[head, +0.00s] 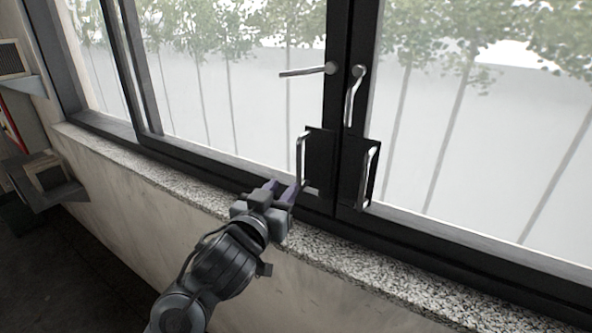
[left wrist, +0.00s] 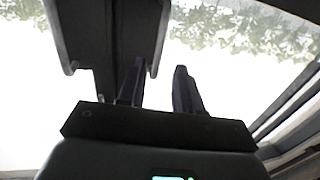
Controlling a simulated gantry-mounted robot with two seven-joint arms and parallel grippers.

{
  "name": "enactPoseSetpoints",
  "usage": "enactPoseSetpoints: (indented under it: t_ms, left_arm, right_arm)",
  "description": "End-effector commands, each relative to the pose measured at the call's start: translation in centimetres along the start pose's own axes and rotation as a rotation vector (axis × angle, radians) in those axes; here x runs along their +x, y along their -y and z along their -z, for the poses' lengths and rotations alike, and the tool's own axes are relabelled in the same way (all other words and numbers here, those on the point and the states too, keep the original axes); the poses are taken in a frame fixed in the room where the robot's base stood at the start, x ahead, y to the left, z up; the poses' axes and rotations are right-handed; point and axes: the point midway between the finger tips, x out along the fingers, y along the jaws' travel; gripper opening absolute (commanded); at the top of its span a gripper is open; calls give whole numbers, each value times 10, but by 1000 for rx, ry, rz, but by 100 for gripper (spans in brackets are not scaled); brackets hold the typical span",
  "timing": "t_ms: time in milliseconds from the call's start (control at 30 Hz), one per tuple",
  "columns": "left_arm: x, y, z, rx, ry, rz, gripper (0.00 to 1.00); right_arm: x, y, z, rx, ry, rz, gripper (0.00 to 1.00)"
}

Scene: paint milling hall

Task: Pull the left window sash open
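The left window sash (head: 337,45) is dark framed and looks shut, its inner stile against the right sash (head: 364,40). It carries an upright silver pull handle (head: 300,158) on a black plate and a nearly level lever (head: 304,72). My left gripper (head: 284,187) is just below and left of this pull handle, over the sill. Its purple fingers are apart and empty. In the left wrist view the fingers (left wrist: 160,68) are apart, and the end of a handle bar (left wrist: 161,38) appears between their tips; I cannot tell its depth. My right gripper is not in view.
The right sash has its own pull handle (head: 369,176) and a lever (head: 354,94) pointing down. A speckled stone sill (head: 350,262) runs below the window and is clear. Shelf-like grey units (head: 48,185) stand at the far left.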

Motion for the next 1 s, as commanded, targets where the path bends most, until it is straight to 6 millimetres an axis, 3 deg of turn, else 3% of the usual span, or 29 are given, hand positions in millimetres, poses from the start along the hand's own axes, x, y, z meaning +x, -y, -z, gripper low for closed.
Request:
enactPoseSetpoints:
  t_ms: [167, 700, 1000]
  left_arm:
    - [12, 0, 9, 4, -11, 1, 34]
    - [89, -1, 10, 4, -10, 0, 34]
    - [105, 0, 8, 4, -11, 0, 34]
  right_arm:
    - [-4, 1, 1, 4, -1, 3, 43]
    - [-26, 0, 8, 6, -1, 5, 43]
    - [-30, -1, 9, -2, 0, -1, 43]
